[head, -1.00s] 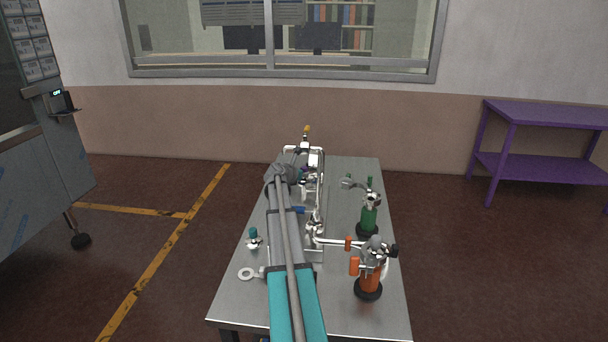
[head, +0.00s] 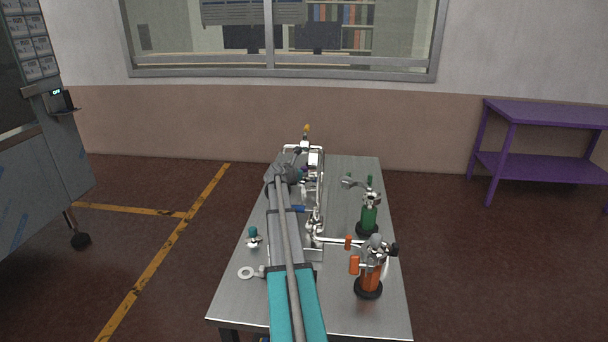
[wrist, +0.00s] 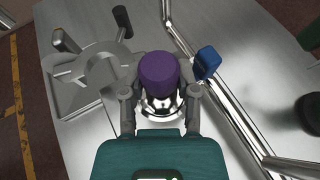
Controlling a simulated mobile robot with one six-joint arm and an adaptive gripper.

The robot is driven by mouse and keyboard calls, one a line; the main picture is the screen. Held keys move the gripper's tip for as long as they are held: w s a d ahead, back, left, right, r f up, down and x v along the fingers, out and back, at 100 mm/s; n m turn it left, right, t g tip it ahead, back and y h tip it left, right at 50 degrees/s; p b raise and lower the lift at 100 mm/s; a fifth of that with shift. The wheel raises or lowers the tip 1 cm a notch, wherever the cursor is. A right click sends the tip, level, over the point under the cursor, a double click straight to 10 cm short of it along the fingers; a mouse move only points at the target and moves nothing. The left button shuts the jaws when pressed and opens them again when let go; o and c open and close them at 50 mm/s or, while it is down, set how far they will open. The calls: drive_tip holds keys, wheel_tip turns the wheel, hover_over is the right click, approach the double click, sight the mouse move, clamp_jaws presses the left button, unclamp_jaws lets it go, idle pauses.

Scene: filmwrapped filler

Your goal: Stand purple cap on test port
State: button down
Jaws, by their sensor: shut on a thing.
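A purple cap (wrist: 158,72) sits between the fingers of my gripper (wrist: 159,88) in the wrist view. The fingers are shut on it from both sides. A shiny, rounded metal piece (wrist: 160,105) shows just below the purple top. I cannot tell whether it is part of the cap or of the fitting under it. A bright metal tube stub shows just beyond the cap. In the head view my arm covers the gripper and most of the cap. I cannot pick out the test port with certainty.
A metal pipe rig with a blue handle (wrist: 207,62) runs close to the right of my gripper. A grey fixture (wrist: 85,80) lies left. On the steel table (head: 235,300) stand green (head: 369,218) and orange (head: 369,282) bottle-like fittings and a small teal-topped fitting (head: 253,237).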

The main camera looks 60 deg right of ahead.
drive_tip(key=shift+f, duration=0.1)
drive_tip(key=shift+c, duration=1.4)
unclamp_jaws()
wheel_tip(320, 180, up, 8)
drive_tip(key=p, duration=0.7)
drive_tip(key=shift+f, duration=0.25)
drive_tip(key=w+a+f+b, duration=0.3)
drive_tip(key=a+f, duration=0.1)
drive_tip(key=a, duration=0.6)
drive_tip(key=w+a+f+b, duration=0.3)
drive_tip(key=a+f+b, duration=0.1)
drive_tip(key=a, duration=0.6)
drive_tip(key=shift+b, duration=0.3)
